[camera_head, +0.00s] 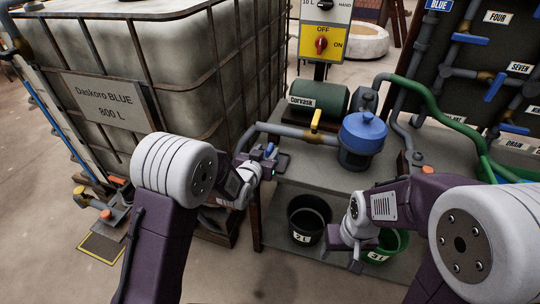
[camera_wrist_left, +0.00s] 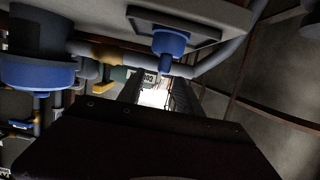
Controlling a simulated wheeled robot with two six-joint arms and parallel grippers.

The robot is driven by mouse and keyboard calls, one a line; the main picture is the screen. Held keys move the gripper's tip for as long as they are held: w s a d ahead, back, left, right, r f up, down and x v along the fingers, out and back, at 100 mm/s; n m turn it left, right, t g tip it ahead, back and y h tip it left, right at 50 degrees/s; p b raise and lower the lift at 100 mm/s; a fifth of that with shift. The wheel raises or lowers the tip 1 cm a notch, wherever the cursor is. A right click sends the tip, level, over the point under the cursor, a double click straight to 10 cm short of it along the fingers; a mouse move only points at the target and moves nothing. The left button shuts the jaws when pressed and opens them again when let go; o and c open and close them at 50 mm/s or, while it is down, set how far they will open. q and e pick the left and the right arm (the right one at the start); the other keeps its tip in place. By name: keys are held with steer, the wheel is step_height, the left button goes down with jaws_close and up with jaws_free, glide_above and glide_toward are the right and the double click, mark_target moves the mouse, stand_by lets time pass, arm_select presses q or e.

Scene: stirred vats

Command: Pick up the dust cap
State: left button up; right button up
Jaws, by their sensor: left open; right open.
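A small blue piece with a narrower stem, seemingly the dust cap (camera_head: 269,149), is partly hidden by my left gripper (camera_head: 268,164). In the left wrist view, which looks upside down, the blue cap (camera_wrist_left: 167,42) stands on a dark square plate (camera_wrist_left: 182,21) at the grey table's edge. My left gripper is open beside it, with its dark body (camera_wrist_left: 150,143) filling the bottom of the wrist view. I cannot tell whether its fingers touch the cap. My right gripper (camera_head: 342,256) is open and empty near the buckets.
A grey pipe with a yellow valve handle (camera_head: 315,119) and a blue-lidded pump (camera_head: 363,133) are close behind the left gripper. A caged tank (camera_head: 110,80) stands left. A black bucket (camera_head: 308,216) and a green bucket (camera_head: 391,242) sit on the lower shelf (camera_head: 290,256).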

mark_target(269, 147)
arm_select(q)
steer(key=x, duration=0.2)
steer(key=b+x, duration=0.1)
steer(key=x, duration=0.2)
steer(key=shift+a+f, duration=0.2)
steer(key=shift+f, duration=0.1)
steer(key=shift+r, duration=0.1)
jaws_close()
steer(key=shift+r, duration=0.1)
step_height(269, 147, up, 10)
steer(key=p, duration=0.3)
